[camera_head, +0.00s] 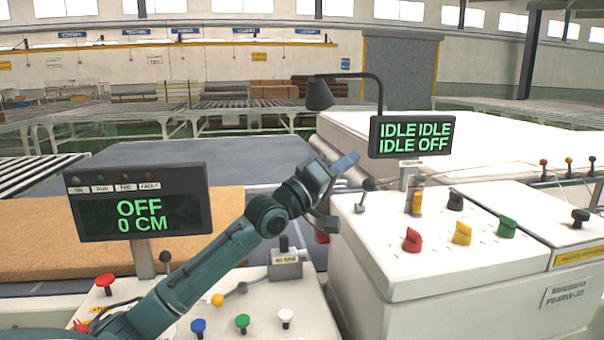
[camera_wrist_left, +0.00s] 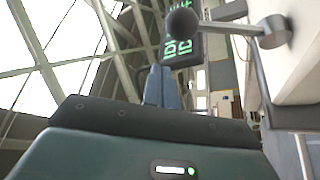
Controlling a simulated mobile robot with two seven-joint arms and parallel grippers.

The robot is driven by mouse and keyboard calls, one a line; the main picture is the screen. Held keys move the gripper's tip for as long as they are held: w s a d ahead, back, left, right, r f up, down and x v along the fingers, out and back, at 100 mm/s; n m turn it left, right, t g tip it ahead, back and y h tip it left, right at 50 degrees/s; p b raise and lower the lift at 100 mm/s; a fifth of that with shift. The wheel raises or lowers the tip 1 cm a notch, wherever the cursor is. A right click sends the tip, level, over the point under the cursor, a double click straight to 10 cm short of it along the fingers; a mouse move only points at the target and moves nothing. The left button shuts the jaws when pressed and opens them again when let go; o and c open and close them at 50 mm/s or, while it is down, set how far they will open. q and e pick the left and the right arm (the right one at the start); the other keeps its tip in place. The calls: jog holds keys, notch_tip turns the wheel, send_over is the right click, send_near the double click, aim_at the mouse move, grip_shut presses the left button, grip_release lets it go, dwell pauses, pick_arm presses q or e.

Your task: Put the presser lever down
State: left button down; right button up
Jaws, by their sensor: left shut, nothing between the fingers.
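A lever with a black ball knob (camera_head: 368,184) stands raised on the left end of the right-hand white console (camera_head: 375,235). In the left wrist view its black ball (camera_wrist_left: 182,22) and metal rod (camera_wrist_left: 230,29) run to a round pivot (camera_wrist_left: 274,32). My left gripper (camera_head: 347,163) is shut and empty, its blue fingertips just left of and above the ball in the head view. In the left wrist view my shut fingers (camera_wrist_left: 162,84) point toward the ball, with a visible gap. My right gripper is not in view.
A display (camera_head: 411,137) reading IDLE and OFF stands behind the lever. Red (camera_head: 412,240), yellow (camera_head: 462,233) and green knobs (camera_head: 507,227) sit to its right. The left console carries an OFF, 0 CM display (camera_head: 140,202) and a yellow-ball lever (camera_head: 218,300).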

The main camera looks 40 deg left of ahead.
pick_arm(q)
jog(key=b+v, duration=0.3)
jog(key=v, duration=0.6)
jog(key=shift+s+a+f+b, duration=0.25)
jog(key=shift+a+f+b, duration=0.05)
jog(key=shift+a+b, duration=0.1)
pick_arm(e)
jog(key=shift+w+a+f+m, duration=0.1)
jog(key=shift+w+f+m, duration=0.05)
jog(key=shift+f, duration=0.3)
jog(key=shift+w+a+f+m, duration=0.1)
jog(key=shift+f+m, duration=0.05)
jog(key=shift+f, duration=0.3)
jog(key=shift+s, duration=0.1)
